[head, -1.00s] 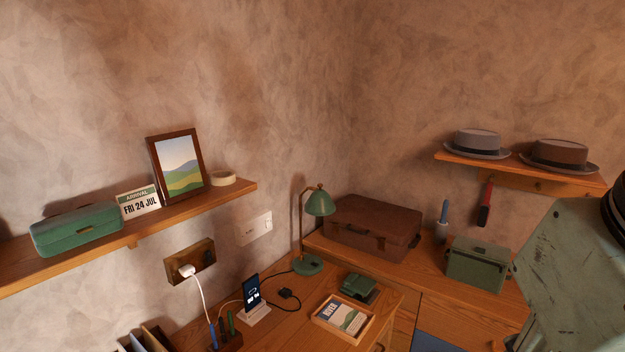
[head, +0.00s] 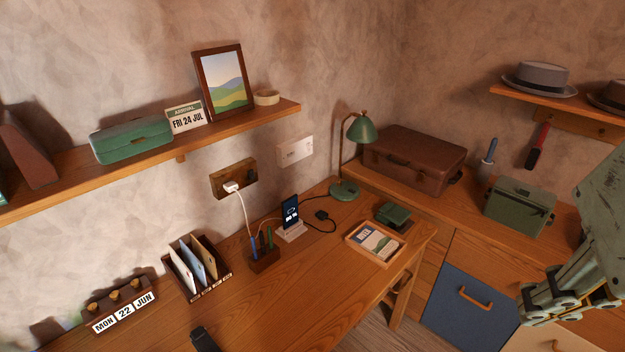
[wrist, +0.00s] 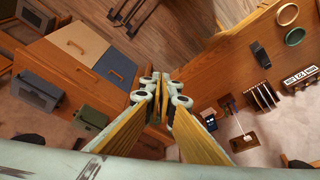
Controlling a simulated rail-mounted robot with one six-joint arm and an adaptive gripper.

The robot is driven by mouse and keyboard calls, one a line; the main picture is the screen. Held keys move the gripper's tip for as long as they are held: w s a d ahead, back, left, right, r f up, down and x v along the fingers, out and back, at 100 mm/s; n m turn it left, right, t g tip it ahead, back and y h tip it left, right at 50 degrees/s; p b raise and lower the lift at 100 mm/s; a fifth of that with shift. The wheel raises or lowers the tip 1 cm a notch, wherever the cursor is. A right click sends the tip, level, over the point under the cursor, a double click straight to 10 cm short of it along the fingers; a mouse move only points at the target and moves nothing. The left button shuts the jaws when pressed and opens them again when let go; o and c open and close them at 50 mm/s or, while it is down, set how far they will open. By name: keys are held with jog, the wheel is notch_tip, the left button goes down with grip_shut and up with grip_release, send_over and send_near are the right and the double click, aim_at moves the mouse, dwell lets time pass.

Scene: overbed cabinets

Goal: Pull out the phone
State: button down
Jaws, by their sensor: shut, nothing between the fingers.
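The phone (head: 290,211) is dark with a lit screen and stands upright in a pale dock (head: 291,232) on the wooden desk, near the wall. In the wrist view the phone (wrist: 210,121) is small, to the right of the fingers. My gripper (head: 580,298) is at the right edge of the head view, in front of the drawers and far from the phone. In the wrist view my gripper (wrist: 160,78) has its fingertips together with nothing between them. A black cable (head: 322,224) runs on the desk beside the dock.
A pen holder (head: 264,257) and letter rack (head: 204,289) stand left of the dock. A tray with a booklet (head: 376,260) lies to its right, and a green lamp (head: 362,131) stands behind. The shelf (head: 150,157) overhangs the desk's back. The desk's front middle is mostly clear.

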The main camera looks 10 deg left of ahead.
jog(key=c, duration=3.4)
grip_release()
jog(key=o, duration=1.9)
